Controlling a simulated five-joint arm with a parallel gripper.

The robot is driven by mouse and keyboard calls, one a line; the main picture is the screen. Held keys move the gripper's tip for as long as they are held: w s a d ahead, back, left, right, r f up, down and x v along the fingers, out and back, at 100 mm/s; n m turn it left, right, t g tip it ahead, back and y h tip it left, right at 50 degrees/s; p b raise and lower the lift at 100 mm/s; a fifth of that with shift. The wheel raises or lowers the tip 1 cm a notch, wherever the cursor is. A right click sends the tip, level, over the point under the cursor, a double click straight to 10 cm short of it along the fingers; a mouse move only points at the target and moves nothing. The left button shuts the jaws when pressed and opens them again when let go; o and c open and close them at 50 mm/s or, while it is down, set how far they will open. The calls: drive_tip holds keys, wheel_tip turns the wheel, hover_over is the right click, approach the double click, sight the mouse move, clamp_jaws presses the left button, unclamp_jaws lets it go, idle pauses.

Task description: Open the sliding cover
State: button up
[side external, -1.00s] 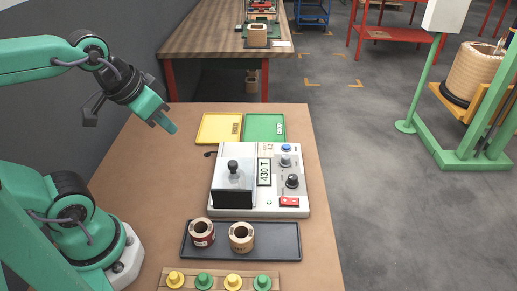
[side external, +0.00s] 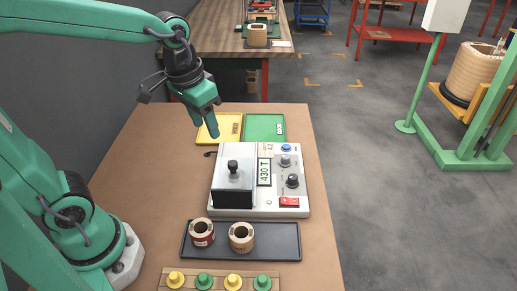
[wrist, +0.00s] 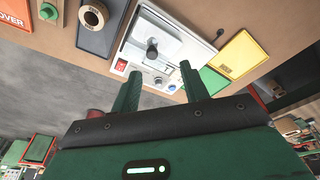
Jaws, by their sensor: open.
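The sliding cover (side external: 242,154) is a light grey plate with a black knob (side external: 233,167), over the left part of the white tester (side external: 280,212). A dark panel (side external: 233,199) shows at its front. In the wrist view, the cover (wrist: 170,36) and its knob (wrist: 152,46) lie beyond my fingertips. My gripper (side external: 206,132) is open and empty, pointing down above and behind the cover's left side, apart from it. In the wrist view, my gripper (wrist: 159,68) shows two green fingers spread wide, with nothing between them.
The tester also carries a "430 T" display (side external: 264,172), a blue button (side external: 286,148), black dials and a red switch (side external: 289,202). Yellow (side external: 208,130) and green (side external: 262,126) trays lie behind. A dark tray (side external: 285,228) with two coils stands in front, before a peg rack (side external: 217,272).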

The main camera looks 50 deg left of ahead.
drive_tip(key=g, duration=0.2)
hover_over(233, 162)
wheel_tip(233, 162, down, 4)
drive_tip(key=shift+s+f, duration=0.1)
drive_tip(key=shift+f, duration=3.85)
drive_tip(key=shift+c, duration=0.5)
clamp_jaws()
